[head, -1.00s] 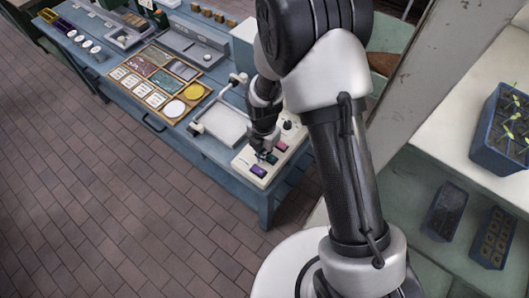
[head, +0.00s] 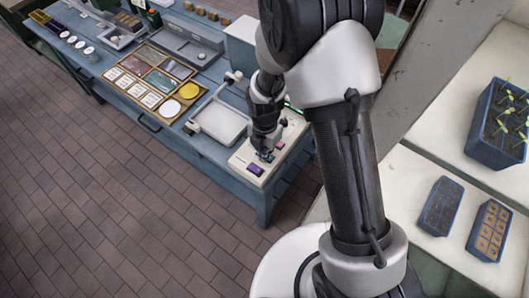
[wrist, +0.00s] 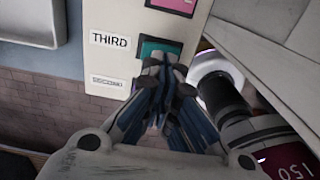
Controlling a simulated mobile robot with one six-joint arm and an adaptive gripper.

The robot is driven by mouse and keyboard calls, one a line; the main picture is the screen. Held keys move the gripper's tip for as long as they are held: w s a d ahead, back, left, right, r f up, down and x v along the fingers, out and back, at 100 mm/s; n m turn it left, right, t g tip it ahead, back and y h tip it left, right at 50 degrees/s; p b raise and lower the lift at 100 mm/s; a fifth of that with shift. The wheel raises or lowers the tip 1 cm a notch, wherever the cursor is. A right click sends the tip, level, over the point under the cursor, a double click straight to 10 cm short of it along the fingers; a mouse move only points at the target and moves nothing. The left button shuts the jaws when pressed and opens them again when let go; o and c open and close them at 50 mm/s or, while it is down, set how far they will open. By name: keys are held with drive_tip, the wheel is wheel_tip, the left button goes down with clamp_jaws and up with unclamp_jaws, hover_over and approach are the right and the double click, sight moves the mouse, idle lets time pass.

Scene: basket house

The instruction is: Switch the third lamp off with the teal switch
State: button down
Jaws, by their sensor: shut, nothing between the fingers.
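The teal switch (wrist: 158,46) sits on a pale control panel (wrist: 113,15), beside a label reading THIRD (wrist: 110,40). My gripper (wrist: 160,66) is shut and empty. Its fingertips overlap the switch's lower edge in the wrist view and hide part of it; I cannot tell whether they press on it. In the head view my gripper (head: 264,152) points down onto the panel (head: 240,161) at the near end of the blue bench. No lamp is clearly seen.
A pink switch (wrist: 175,4) lies just beyond the teal one, and a purple switch (head: 255,169) at the panel's near end. A grey tray (head: 218,122) is left of the panel. Planters (head: 498,125) stand on the shelves at right.

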wheel_tip(320, 180, up, 11)
drive_tip(key=shift+f, duration=0.2)
idle(0.6)
